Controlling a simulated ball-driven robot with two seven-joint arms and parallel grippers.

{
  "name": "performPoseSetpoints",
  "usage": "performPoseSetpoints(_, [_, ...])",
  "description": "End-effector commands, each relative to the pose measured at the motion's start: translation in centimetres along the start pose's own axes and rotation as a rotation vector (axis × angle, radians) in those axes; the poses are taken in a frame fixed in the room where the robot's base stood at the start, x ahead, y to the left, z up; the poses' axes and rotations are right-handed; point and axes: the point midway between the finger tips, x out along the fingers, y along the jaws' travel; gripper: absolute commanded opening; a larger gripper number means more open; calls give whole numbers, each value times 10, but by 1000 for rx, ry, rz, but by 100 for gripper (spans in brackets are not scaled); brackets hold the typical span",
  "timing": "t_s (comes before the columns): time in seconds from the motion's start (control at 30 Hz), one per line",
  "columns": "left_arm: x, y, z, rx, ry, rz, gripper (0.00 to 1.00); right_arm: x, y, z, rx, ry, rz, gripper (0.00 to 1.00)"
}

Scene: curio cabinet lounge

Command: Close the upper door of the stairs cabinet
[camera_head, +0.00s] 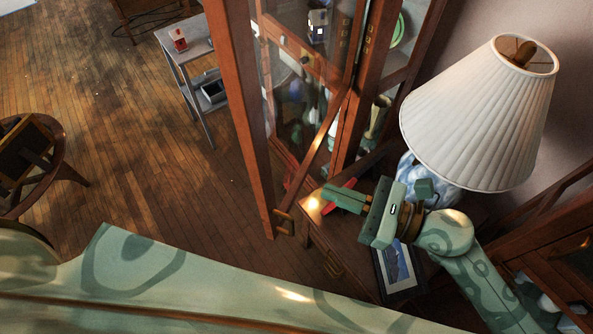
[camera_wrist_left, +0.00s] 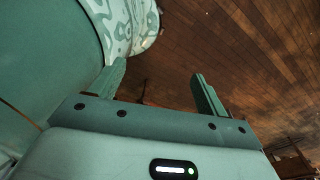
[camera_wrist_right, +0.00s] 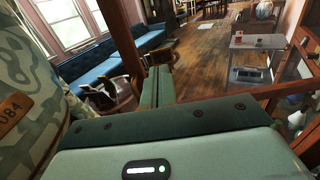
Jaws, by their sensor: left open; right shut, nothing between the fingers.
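The stairs cabinet's upper door (camera_head: 240,115), a tall wooden frame with glass, stands open in the head view. A small handle (camera_head: 285,222) is near its lower end. The cabinet's body and shelves show through and beside the glass. My right gripper (camera_head: 328,197) is shut and empty, just right of the door's lower end; contact cannot be told. In the right wrist view its closed fingers (camera_wrist_right: 158,86) are in front of the door's wooden upright (camera_wrist_right: 122,38). My left gripper (camera_wrist_left: 155,88) is open and empty over floor in the left wrist view; the head view does not show it.
A white pleated lamp (camera_head: 480,115) and a framed picture (camera_head: 397,268) are close to my right arm. A grey side table (camera_head: 185,40) and a round wooden table (camera_head: 68,165) are at the left. Wooden floor between them is clear.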

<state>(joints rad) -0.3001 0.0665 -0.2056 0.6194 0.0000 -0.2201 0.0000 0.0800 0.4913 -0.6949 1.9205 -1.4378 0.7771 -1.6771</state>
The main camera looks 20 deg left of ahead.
Motion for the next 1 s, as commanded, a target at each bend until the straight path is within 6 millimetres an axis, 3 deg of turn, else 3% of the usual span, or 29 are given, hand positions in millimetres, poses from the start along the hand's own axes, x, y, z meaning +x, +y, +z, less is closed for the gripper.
performPoseSetpoints(0.2, [-15, -10, 0, 2, 0, -13, 76, 45, 0, 3, 3, -1, -1, 0])
performPoseSetpoints(0.4, [-21, -12, -1, 0, 1, -15, 76, 69, 0, 1, 2, -1, -1, 0])
performPoseSetpoints(1.0, [-20, -12, -2, -1, 2, -16, 76, 78, -3, -1, 3, 0, -6, 0])
